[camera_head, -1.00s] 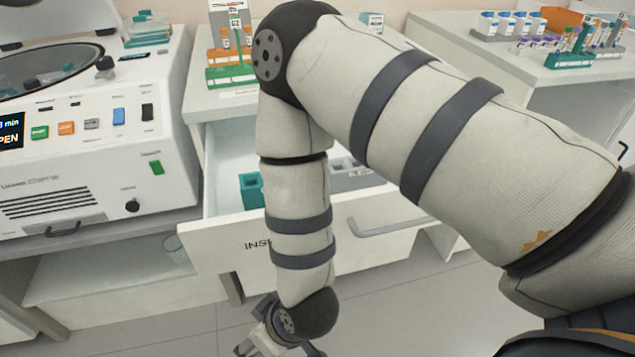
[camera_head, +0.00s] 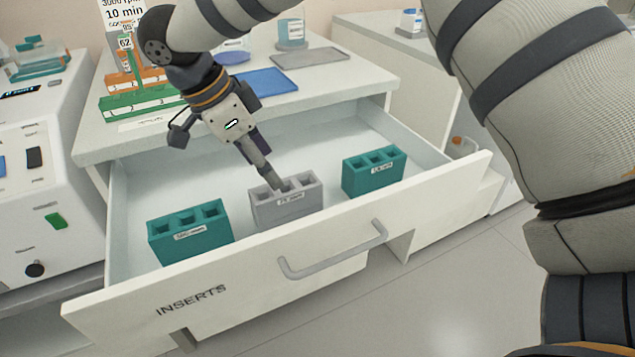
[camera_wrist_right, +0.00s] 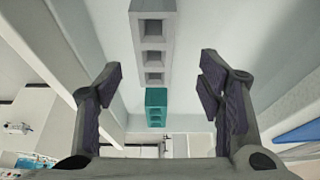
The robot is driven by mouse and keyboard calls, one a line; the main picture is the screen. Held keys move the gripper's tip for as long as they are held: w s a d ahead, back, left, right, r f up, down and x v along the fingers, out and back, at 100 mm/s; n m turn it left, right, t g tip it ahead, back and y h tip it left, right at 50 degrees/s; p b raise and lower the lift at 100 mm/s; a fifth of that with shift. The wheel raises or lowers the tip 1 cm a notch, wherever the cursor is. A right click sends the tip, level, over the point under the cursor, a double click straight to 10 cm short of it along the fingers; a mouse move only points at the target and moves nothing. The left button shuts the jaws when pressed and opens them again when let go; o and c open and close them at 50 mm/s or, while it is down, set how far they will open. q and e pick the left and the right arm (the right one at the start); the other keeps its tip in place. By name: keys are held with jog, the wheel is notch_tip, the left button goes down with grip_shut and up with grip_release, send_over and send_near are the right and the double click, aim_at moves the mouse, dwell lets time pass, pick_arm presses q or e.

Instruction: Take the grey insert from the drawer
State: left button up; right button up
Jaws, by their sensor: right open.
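The grey insert (camera_head: 287,206), a block with a row of square holes and a front label, stands in the open drawer (camera_head: 190,302) between two teal inserts. My right gripper (camera_head: 272,182) points down over it from behind, with its fingertips at or just above its top; I cannot tell whether they touch. In the right wrist view the jaws (camera_wrist_right: 159,78) are spread and empty. The grey insert (camera_wrist_right: 153,42) lies ahead, roughly in line with the gap between them. My left gripper is not in view.
One teal insert (camera_head: 190,235) stands left of the grey one and another (camera_head: 373,171) right of it. The drawer front has a grey handle (camera_head: 333,255). A blue mat (camera_head: 262,82) and a green rack (camera_head: 140,103) are on the counter above.

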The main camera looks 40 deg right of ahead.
aim_at(294, 201)
jog(key=x, duration=1.1)
jog(key=shift+s+d+f, duration=0.1)
jog(key=shift+s, duration=0.3)
jog(key=c, duration=1.2)
